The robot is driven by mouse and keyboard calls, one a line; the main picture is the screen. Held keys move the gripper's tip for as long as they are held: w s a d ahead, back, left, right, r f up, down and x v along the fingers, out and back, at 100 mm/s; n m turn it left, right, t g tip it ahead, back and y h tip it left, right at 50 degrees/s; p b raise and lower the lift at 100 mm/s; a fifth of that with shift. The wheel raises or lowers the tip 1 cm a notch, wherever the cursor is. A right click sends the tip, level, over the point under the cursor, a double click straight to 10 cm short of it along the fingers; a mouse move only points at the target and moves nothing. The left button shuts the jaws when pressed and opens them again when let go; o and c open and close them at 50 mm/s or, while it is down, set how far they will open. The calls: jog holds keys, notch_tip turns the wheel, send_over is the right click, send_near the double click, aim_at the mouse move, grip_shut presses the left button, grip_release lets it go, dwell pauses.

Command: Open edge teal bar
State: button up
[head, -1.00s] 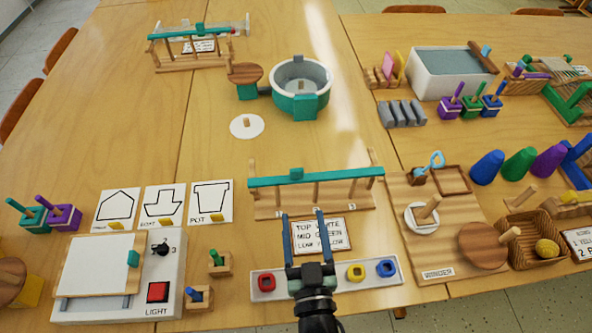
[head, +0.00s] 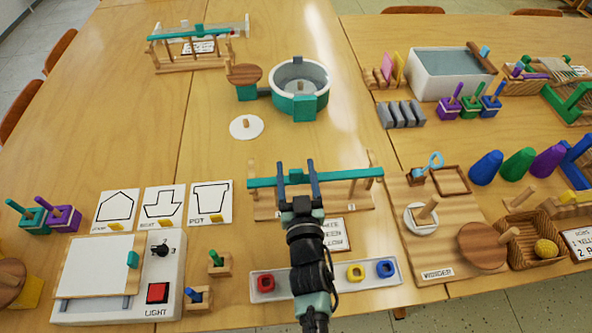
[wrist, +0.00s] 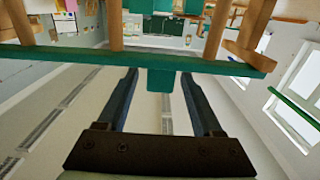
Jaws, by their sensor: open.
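A teal bar (head: 345,174) lies along the front of a low wooden rack (head: 262,211) near the middle of the table. A small teal block (head: 296,176) sticks out from the bar. My gripper (head: 296,165) is open at the bar, with one finger on each side of this block. In the wrist view the teal bar (wrist: 60,57) crosses the picture and the teal block (wrist: 160,79) shows between the two open fingers (wrist: 161,80). I cannot tell whether the fingers touch the block or bar. My arm hides part of the rack and of the lettered card (head: 333,236).
A white tray with coloured rings (head: 385,284) lies under my arm. A wooden winder board (head: 440,272) stands close on the right, and a light box (head: 165,290) on the left. A teal-and-grey round tub (head: 318,78) stands behind. Another teal-barred rack (head: 175,67) is far back.

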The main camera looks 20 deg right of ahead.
grip_shut()
dwell(0.3)
dwell(1.1)
